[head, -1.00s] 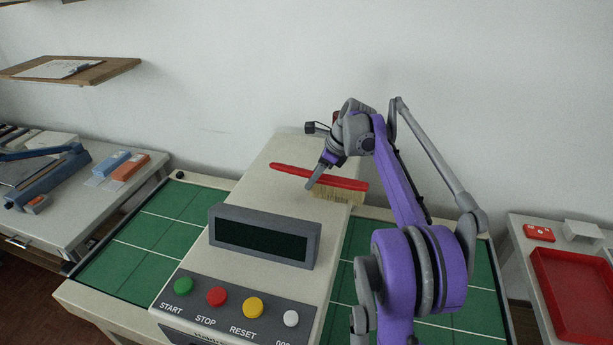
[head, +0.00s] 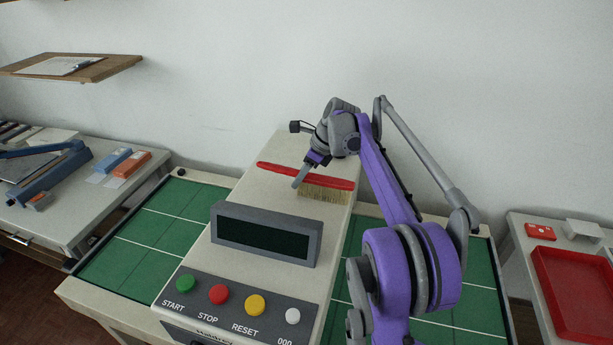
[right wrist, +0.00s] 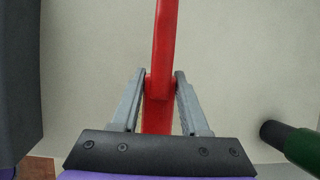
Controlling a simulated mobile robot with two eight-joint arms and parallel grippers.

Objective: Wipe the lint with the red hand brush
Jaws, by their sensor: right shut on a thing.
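The red hand brush (head: 330,183) has a long red handle and pale tan bristles. It is over the top of the cream machine (head: 265,175), behind the display box, with the bristles facing down at or close to the surface. My right gripper (head: 300,180) is shut on the brush's red handle. In the right wrist view the two grey fingers (right wrist: 160,88) sit on either side of the red brush (right wrist: 166,40). I cannot make out any lint on the machine top. My left gripper is not in view.
The dark display box (head: 265,234) stands up in front of the brush. Start, stop and reset buttons (head: 218,294) are on the front panel. Green mats (head: 160,225) flank the machine. A red tray (head: 575,290) is at the right, and a wall is close behind.

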